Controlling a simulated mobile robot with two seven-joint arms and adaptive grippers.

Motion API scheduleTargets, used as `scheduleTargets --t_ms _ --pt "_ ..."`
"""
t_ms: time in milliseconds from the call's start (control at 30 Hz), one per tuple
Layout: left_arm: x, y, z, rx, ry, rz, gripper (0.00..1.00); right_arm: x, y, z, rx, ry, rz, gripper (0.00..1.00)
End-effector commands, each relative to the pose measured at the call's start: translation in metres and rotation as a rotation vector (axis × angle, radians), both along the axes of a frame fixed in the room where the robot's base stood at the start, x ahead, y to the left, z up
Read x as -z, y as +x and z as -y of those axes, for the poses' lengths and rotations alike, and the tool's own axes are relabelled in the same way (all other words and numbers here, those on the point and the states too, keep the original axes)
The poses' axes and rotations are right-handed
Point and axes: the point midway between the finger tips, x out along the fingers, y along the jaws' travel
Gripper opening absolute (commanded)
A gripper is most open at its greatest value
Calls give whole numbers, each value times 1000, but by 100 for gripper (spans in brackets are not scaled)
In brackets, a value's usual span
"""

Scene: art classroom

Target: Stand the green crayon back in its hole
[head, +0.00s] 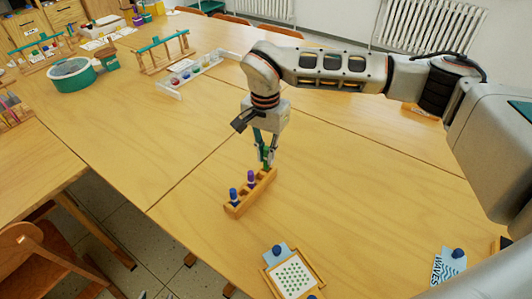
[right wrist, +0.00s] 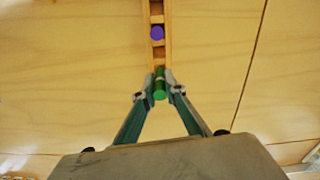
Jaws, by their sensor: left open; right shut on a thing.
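The wooden crayon block (head: 240,208) stands on the table and also shows in the right wrist view (right wrist: 168,14). A blue crayon (head: 233,194) and a purple crayon (head: 250,177) stand upright in it. The purple one also shows in the wrist view (right wrist: 157,33). My right gripper (head: 266,154) is shut on the green crayon (right wrist: 159,86), upright at the block's far end in the head view. Its lower end is at or just above the end hole; I cannot tell how deep it sits. My left gripper is not in view.
A tray with a dotted card (head: 293,277) lies near the front edge, and a blue card (head: 448,266) lies at the lower right. A clear tray with small pots (head: 187,71) and a teal tub (head: 73,75) stand farther back. The table around the block is clear.

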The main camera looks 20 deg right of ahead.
Motion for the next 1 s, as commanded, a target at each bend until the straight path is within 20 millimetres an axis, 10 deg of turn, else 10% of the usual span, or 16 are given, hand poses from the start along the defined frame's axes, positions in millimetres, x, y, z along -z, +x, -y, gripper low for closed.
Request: scheduleTargets --t_ms 1000 --pt "-5 -1 2 2 -2 1 42 0 0 0 0 0 0 0"
